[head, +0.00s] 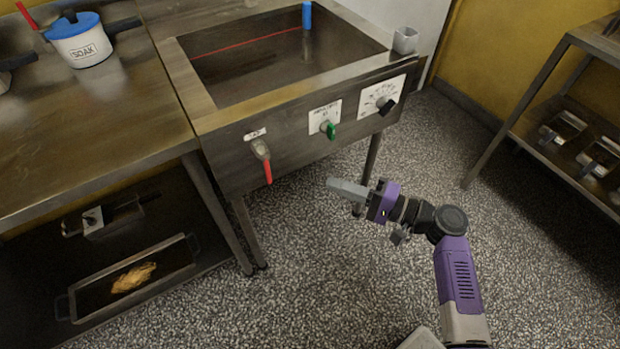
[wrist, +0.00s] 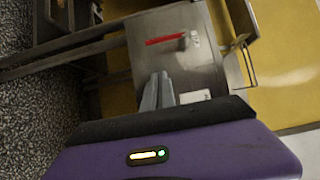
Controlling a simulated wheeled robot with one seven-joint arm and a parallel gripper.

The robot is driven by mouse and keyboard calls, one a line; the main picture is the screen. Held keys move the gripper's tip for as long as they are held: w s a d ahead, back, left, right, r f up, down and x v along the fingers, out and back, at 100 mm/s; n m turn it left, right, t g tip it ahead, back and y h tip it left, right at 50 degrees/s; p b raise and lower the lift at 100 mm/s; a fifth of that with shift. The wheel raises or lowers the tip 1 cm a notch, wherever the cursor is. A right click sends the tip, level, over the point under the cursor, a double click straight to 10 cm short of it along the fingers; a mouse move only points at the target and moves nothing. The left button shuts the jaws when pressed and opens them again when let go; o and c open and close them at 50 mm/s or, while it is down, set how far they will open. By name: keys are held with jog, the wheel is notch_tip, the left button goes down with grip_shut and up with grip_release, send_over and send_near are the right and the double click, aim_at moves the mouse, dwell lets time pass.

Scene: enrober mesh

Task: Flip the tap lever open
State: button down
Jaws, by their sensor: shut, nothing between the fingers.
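The tap (head: 260,149) is on the front panel of the steel tank unit, at the left end. Its red lever (head: 267,172) hangs down from it. In the wrist view the red lever (wrist: 165,40) shows beyond my fingertips, with the grey tap body (wrist: 188,41) at its right end. My gripper (head: 331,184) is shut and empty. It is in front of the panel, to the right of the lever in the head view and apart from it. The fingers also show in the wrist view (wrist: 157,82).
A green-handled knob (head: 331,130) and a dark dial knob (head: 387,107) sit right of the tap on the same panel. A steel counter with a SOAK pot (head: 84,45) is at left. A rack (head: 540,132) stands at right. The speckled floor between is clear.

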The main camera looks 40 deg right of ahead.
jog(key=s+a+x, duration=0.1)
jog(key=a+x, duration=0.1)
jog(key=x, duration=1)
jog(key=shift+a, duration=0.3)
jog(key=shift+f, duration=0.15)
jog(key=shift+a+m+b, duration=0.25)
jog(key=shift+m+b, duration=0.15)
jog(key=shift+b, duration=0.35)
